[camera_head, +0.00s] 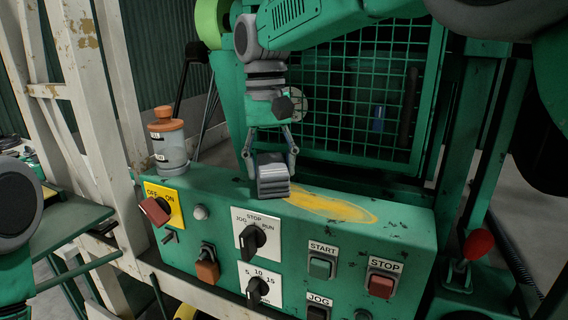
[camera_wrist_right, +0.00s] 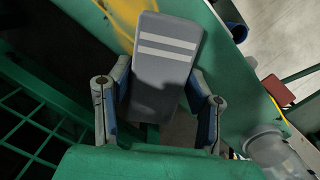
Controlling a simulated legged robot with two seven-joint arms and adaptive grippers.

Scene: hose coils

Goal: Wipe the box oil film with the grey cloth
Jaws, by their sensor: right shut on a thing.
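My right gripper (camera_head: 271,153) reaches down from above over the top of the green control box (camera_head: 400,220). It is shut on the grey cloth (camera_head: 272,181), a folded block that appears to rest on the box top. In the right wrist view the cloth (camera_wrist_right: 162,75) shows two pale stripes and sits between the fingers of the gripper (camera_wrist_right: 160,110). The yellow oil film (camera_head: 335,208) is a smear on the box top, just right of the cloth. It also shows in the right wrist view (camera_wrist_right: 122,20), beside the cloth. My left gripper is not in view.
A jar with an orange lid (camera_head: 168,140) stands at the left end of the box. A green mesh guard (camera_head: 360,90) rises behind. Switches, including a red stop button (camera_head: 381,284), cover the front. A red-knobbed lever (camera_head: 478,244) stands at the right.

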